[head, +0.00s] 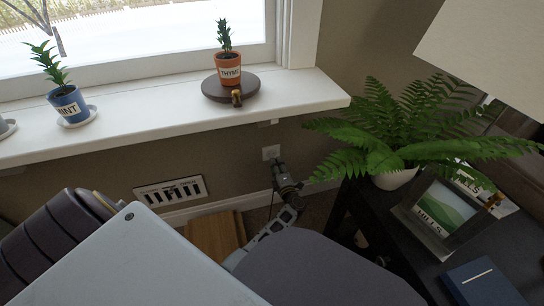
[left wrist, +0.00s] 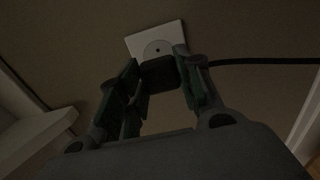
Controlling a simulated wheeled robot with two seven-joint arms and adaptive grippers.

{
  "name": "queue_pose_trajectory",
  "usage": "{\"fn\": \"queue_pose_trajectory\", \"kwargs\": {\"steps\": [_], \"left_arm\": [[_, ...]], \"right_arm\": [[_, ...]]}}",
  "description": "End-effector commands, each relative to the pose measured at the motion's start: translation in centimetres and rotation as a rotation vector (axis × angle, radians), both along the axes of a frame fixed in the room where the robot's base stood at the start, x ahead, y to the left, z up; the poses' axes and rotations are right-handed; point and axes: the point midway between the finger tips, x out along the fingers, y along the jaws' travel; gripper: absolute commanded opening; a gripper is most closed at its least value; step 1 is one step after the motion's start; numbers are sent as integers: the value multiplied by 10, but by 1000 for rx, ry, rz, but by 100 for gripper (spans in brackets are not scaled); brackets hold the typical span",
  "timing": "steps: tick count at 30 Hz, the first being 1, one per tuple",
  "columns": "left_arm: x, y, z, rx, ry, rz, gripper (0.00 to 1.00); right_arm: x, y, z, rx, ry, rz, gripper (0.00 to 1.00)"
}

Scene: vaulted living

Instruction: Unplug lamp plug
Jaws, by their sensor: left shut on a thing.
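The black lamp plug (left wrist: 160,74) is between the fingers of my left gripper (left wrist: 158,84) in the left wrist view. A dark cord (left wrist: 265,61) runs from it to the right. The white wall outlet (left wrist: 153,40) is just beyond, its round face and a dark hole showing above the plug. I cannot tell whether the pins are in the socket. In the head view my left gripper (head: 279,170) is just below the outlet (head: 271,152), under the window sill; the plug is hard to make out there. My right gripper is not in view.
The white sill (head: 170,122) above holds a thyme pot (head: 228,72) on a brown round stand and a mint pot (head: 68,104). A wall vent (head: 170,191) is left of the gripper. A dark table (head: 385,235) with a fern (head: 400,135) and picture frame stands right, under a pale lampshade (head: 490,45).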

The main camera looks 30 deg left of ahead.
Motion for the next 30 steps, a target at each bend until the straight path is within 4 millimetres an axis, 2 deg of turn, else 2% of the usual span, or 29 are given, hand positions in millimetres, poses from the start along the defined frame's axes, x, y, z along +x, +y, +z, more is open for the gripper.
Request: {"fn": "queue_pose_trajectory", "kwargs": {"steps": [21, 22, 27, 30], "left_arm": [[-7, -10, -1, -2, 2, -1, 0], [-7, -10, -1, -2, 2, -1, 36], [-8, -10, -1, -3, 3, -1, 58], [-8, -11, -2, -4, 2, -1, 60]], "right_arm": [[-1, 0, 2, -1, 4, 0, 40], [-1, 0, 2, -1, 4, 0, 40], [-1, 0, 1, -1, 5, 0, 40], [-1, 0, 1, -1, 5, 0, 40]]}}
